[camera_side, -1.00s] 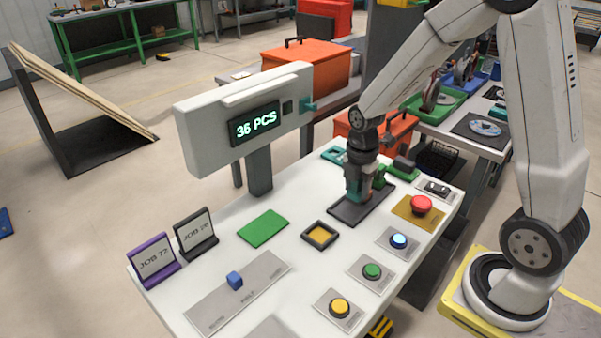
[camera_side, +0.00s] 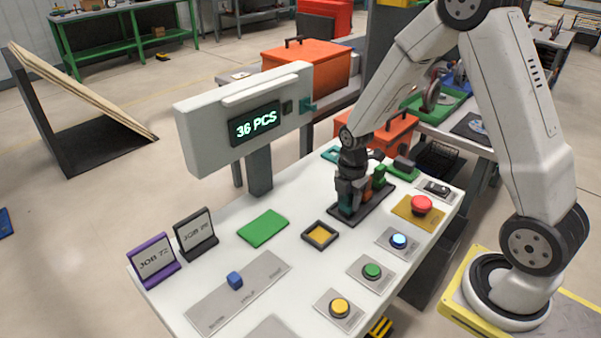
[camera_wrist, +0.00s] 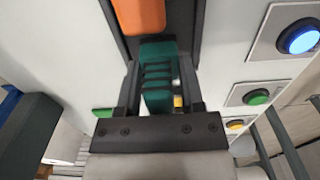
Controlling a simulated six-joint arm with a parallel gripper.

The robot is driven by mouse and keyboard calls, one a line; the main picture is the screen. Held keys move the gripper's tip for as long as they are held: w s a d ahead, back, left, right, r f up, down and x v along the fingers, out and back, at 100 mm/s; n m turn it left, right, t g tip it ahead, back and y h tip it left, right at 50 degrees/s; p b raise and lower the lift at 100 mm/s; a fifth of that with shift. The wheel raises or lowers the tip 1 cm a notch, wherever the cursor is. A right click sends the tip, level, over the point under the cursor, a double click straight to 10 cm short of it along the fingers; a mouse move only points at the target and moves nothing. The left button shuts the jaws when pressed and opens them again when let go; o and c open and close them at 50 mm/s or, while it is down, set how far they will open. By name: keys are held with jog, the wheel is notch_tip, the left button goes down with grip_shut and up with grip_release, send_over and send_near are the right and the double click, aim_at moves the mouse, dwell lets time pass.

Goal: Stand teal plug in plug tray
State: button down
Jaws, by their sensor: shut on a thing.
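The teal plug (camera_side: 345,204) is upright between the fingers of my gripper (camera_side: 347,198) at the near-left end of the dark plug tray (camera_side: 372,208). Its foot appears at tray level, but I cannot tell whether it bears on the tray floor. The wrist view shows the teal plug (camera_wrist: 160,50) between both fingers of my gripper (camera_wrist: 158,84), in line with an orange plug (camera_wrist: 140,14). The tray's dark wall (camera_wrist: 199,22) runs beside them. In the side view the orange plug (camera_side: 368,189) is partly hidden behind my gripper.
The red button (camera_side: 421,204) and blue-lit button (camera_side: 398,241) lie right of the tray. A dark-framed yellow pad (camera_side: 320,235) is in front. The counter display (camera_side: 253,124) stands at left.

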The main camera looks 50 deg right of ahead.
jog(key=shift+f, duration=0.35)
jog(key=shift+c, duration=1.1)
grip_release()
jog(key=shift+r, duration=0.2)
jog(key=shift+r, duration=6)
jog(key=s+a+f+m+t, duration=0.2)
jog(key=s+a+m, duration=0.6)
jog(key=m, duration=1)
jog(key=shift+s+a+f+t, duration=0.15)
jog(key=shift+a+f+t, duration=0.15)
jog(key=shift+f, duration=0.45)
